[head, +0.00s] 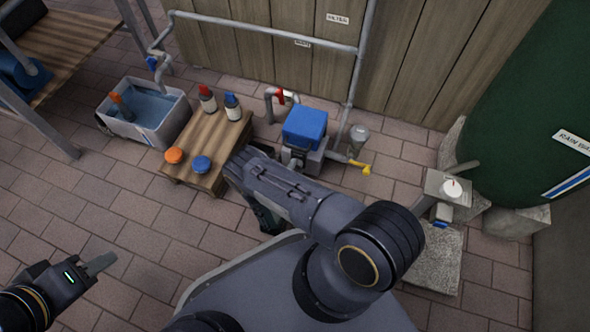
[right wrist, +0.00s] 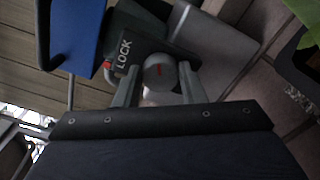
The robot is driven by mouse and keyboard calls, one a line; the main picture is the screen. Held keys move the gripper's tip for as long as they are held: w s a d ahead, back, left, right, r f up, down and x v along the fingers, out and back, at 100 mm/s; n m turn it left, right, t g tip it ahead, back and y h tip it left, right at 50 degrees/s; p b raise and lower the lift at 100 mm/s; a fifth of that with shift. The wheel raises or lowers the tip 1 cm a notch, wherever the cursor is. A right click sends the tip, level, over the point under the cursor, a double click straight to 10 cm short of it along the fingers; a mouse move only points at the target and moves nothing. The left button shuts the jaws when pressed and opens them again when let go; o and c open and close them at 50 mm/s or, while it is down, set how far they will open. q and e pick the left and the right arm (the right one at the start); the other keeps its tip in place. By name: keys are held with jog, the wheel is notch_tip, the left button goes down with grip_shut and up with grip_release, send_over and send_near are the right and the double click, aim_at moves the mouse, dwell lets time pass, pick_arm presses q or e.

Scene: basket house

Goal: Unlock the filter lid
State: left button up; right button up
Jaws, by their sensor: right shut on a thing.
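The filter has a blue lid (head: 305,121) on a grey box, standing on the paving by the wooden wall. The lid is down in the head view, and part of its blue also shows at the upper left of the right wrist view (right wrist: 72,35). A dark plate marked LOCK (right wrist: 123,56) carries a round grey knob (right wrist: 159,73) with a red mark. My right gripper (right wrist: 159,68) is shut on the knob, one finger on each side. In the head view my own arm hides its fingertips. My left gripper (head: 98,264) is at the lower left, away from the filter.
A wooden stand (head: 212,148) left of the filter holds two bottles and orange and blue caps. A water tub (head: 145,112) stands beyond it. Grey pipes (head: 262,36), a yellow-handled valve (head: 360,166) and a green tank (head: 525,100) are nearby. Paving at left is clear.

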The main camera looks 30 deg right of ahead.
jog(key=m, duration=0.5)
jog(key=shift+f+m, duration=0.1)
jog(key=shift+m, duration=0.2)
dwell(0.4)
jog(key=o, duration=1)
